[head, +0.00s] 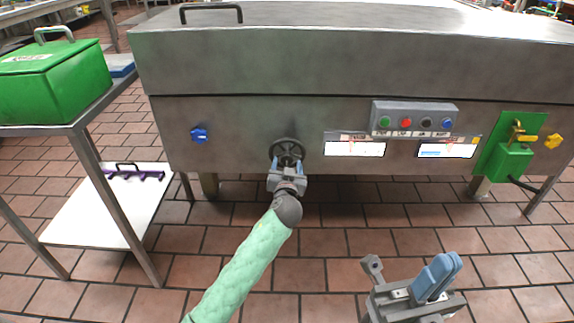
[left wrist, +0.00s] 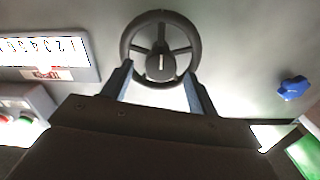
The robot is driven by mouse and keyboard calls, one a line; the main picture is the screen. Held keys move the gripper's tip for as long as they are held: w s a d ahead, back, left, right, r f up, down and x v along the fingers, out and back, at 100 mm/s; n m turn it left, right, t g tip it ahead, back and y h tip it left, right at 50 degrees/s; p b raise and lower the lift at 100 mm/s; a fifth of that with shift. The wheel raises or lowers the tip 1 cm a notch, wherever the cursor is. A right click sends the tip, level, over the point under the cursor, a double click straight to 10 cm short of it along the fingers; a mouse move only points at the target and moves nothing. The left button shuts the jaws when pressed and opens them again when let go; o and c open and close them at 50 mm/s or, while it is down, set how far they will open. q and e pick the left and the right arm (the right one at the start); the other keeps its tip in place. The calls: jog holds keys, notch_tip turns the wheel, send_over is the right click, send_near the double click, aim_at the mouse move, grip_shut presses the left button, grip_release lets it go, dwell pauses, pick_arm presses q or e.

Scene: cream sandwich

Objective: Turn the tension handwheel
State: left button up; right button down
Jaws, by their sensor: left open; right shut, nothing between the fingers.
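The tension handwheel (head: 287,148) is a dark spoked wheel on the front of the steel machine. In the left wrist view the handwheel (left wrist: 160,66) shows its round rim, spokes and hub with a pale mark. My left gripper (head: 286,163) is right in front of the wheel. In the left wrist view its two blue fingers (left wrist: 158,78) are spread apart, with tips overlapping the near part of the rim on either side of the hub. I cannot tell whether they touch it. My right gripper (head: 438,277) is shut and empty, low at the right, away from the machine.
A button box (head: 415,116) and two white label plates (head: 354,149) are right of the wheel. A blue knob (head: 199,135) is to its left. A green lockout box (head: 508,158) is at the far right. A side table with a green case (head: 50,85) stands left. Tiled floor in front is clear.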

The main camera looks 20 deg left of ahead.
pick_arm(q)
jog(key=shift+w+a, duration=0.25)
jog(key=shift+w, duration=0.4)
jog(key=shift+c, duration=0.2)
